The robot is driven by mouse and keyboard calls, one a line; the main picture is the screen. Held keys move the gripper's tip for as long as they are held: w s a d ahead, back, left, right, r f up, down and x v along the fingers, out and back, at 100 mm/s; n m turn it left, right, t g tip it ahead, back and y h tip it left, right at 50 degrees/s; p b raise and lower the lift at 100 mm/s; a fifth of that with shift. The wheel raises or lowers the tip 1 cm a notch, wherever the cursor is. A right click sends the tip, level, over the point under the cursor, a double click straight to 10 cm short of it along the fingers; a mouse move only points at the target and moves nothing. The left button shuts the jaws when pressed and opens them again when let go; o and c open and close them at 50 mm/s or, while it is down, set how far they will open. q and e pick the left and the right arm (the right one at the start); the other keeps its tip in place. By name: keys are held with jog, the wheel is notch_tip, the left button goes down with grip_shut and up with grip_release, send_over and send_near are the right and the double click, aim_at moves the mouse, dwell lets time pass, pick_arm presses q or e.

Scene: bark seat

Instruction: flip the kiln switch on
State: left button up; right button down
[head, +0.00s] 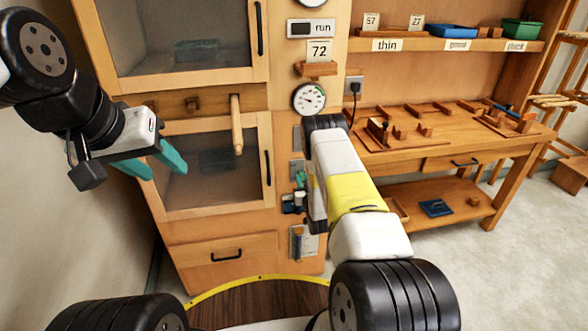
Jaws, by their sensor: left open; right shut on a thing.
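The kiln is a wooden cabinet (262,88) with two glazed doors, seen left of centre in the head view. Small grey plates run down its right-hand strip, an upper one (297,138) and a lower one (309,243) with a blue and orange part in front. I cannot make out which bears the switch, or how it is set. My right gripper (300,180) is at this strip, teal fingers partly behind my forearm. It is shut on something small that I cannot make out. My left gripper (152,165) is open and empty before the lower door.
A round dial (309,98) and a "72" card (319,51) are above the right gripper. A wooden peg (236,125) sticks out between the doors. A workbench (450,140) with wooden pieces stands at right, under a shelf with blue (454,31) and green trays (522,29).

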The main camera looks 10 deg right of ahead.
aim_at(302, 174)
notch_tip(302, 174, up, 2)
jog(key=g, duration=0.5)
jog(key=shift+s, duration=0.1)
jog(key=g, duration=0.2)
jog(key=r+g, duration=0.1)
jog(key=g, duration=0.1)
jog(key=shift+r, duration=0.1)
jog(key=shift+r+g, duration=0.1)
jog(key=shift+g, duration=0.7)
jog(key=c, duration=1.3)
grip_release()
jog(key=shift+r, duration=0.1)
jog(key=v, duration=0.7)
jog(key=shift+a+r, duration=0.1)
jog(key=shift+r, duration=0.25)
